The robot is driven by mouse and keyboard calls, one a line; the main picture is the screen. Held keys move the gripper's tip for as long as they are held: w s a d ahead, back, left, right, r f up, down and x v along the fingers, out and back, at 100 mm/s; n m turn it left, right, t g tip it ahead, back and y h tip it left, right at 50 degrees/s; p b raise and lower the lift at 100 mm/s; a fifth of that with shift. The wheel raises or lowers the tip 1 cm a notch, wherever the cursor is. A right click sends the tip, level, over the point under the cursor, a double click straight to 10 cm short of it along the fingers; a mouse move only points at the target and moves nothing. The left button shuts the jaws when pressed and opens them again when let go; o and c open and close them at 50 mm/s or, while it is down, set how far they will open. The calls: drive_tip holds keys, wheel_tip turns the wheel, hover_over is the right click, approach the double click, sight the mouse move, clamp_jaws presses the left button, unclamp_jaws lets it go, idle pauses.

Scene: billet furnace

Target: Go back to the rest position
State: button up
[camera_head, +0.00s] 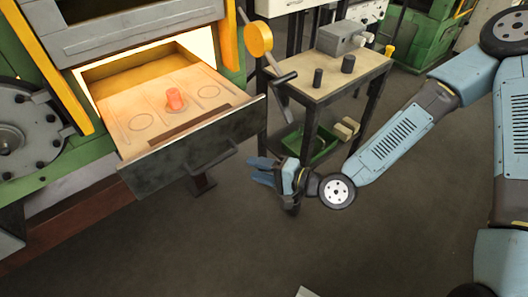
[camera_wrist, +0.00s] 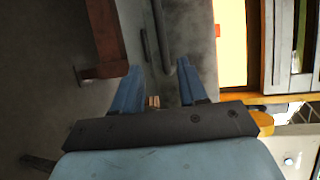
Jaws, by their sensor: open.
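My gripper (camera_head: 264,172) hangs in the open space in front of the furnace drawer, to the right of the drawer's front panel and apart from it. In the wrist view its two blue fingers (camera_wrist: 160,66) are spread apart, with no object clearly held between them. A small tan shape (camera_wrist: 153,101) shows low between the fingers; I cannot tell what it is. My arm reaches in from the right, bent at the elbow.
The furnace drawer (camera_head: 190,158) stands pulled out, with a glowing orange-pink billet (camera_head: 175,99) upright on its bed. A work table (camera_head: 325,88) holds dark cylinders and a grey box; a green tray (camera_head: 308,146) sits below. Floor in front is clear.

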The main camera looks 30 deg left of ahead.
drive_tip(key=w+d+f+n+t+h, duration=0.35)
drive_tip(key=w+d+h, duration=0.35)
drive_tip(key=w+d, duration=0.4)
drive_tip(key=w+d+r+t+h, duration=0.1)
drive_tip(key=w+d+r+h, duration=0.2)
drive_tip(key=w+d+r, duration=0.3)
drive_tip(key=w+d+r+t+h, duration=0.2)
drive_tip(key=w+d+r, duration=0.2)
drive_tip(key=d, duration=0.5)
drive_tip(key=s+d+r+m+h, duration=0.1)
drive_tip(key=s+d+r+h, duration=0.15)
drive_tip(key=d+r, duration=1.05)
drive_tip(key=s+d+r+m+h, duration=0.1)
drive_tip(key=s+d+r+m, duration=0.1)
drive_tip(key=s+d+r, duration=0.7)
drive_tip(key=s+r, duration=0.2)
drive_tip(key=s, duration=0.2)
drive_tip(key=shift+d, duration=0.4)
